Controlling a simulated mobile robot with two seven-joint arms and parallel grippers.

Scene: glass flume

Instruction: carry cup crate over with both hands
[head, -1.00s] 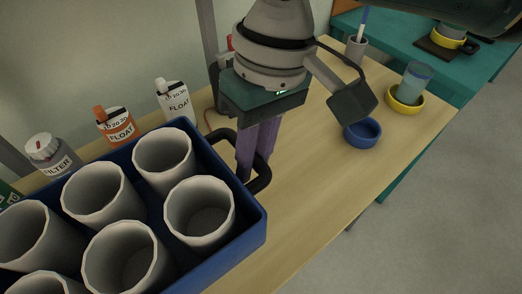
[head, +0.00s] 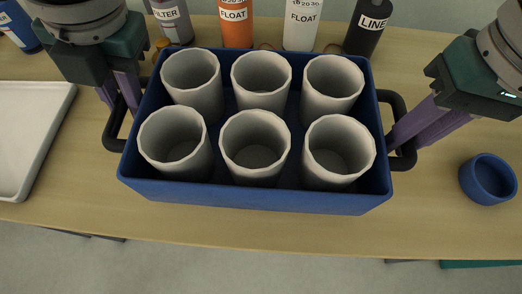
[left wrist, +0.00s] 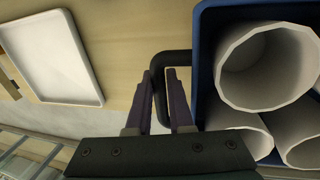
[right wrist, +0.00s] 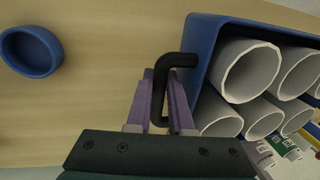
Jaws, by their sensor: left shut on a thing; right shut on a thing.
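The blue cup crate (head: 255,198) is at the centre of the head view, upright, with several white cups (head: 254,146) standing in two rows. It has a black handle at each end. My left gripper (head: 126,98) is shut on the left handle (left wrist: 158,64); the left wrist view shows its fingers on either side of the bar. My right gripper (head: 394,138) is shut on the right handle (right wrist: 165,64) in the same way. I cannot tell whether the crate's underside touches the table.
Several bottles stand behind the crate, including an orange one (head: 236,30) and a black one (head: 368,28). A blue bowl (head: 488,180) sits to the right. A white tray (head: 30,140) lies to the left. The table's front edge runs close before the crate.

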